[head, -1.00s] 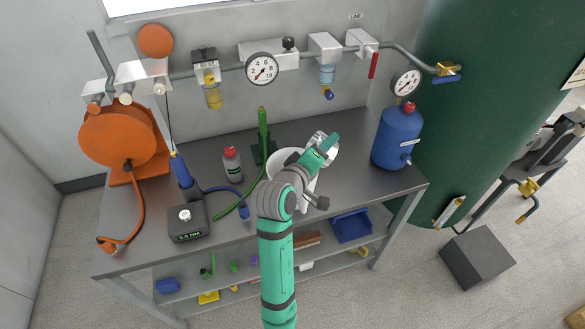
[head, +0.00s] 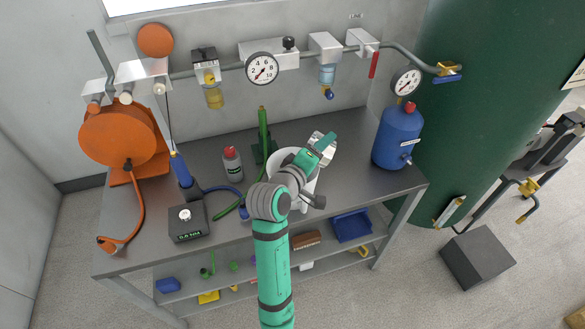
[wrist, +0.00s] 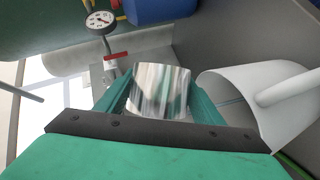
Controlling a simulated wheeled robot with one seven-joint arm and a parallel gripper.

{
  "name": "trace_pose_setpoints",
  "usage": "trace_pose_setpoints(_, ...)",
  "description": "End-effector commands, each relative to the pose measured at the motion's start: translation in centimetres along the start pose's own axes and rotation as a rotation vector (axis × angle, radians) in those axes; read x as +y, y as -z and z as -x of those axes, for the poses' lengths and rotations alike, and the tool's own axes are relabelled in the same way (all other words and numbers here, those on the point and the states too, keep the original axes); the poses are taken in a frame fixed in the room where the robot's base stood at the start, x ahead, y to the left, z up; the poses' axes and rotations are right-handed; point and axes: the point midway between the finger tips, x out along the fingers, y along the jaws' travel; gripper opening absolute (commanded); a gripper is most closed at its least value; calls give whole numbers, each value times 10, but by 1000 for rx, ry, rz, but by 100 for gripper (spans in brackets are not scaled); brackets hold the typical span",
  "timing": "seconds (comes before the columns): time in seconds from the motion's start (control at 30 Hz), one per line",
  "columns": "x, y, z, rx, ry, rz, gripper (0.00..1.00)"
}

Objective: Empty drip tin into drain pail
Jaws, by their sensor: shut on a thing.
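The drip tin (head: 317,139) is a shiny metal cup. In the wrist view the tin (wrist: 159,88) sits between the green fingers of my gripper (wrist: 160,98), which is shut on it. In the head view my gripper (head: 319,149) holds it at the upper right of the white drain pail (head: 281,157). The pail stands on the bench, partly hidden by my arm. In the wrist view the pail (wrist: 232,92) is just right of the tin, with its handle toward the right edge. I cannot see the tin's contents.
A blue tank (head: 397,138) stands right of the tin on the grey bench (head: 345,180). A grey bottle (head: 232,165) and a green stand (head: 263,135) are left of the pail. An orange hose reel (head: 118,140) is at far left. Gauges and pipework line the wall.

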Motion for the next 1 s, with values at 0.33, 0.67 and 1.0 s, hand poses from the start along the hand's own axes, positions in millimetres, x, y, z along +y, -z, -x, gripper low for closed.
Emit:
trace_pose_setpoints(0.33, -3, 1, 0, -2, -14, 35, 34)
trace_pose_setpoints(0.67, -4, 1, 0, -9, -28, 69, 34)
trace_pose_setpoints(1.0, -5, 5, 2, -13, -43, 102, 34)
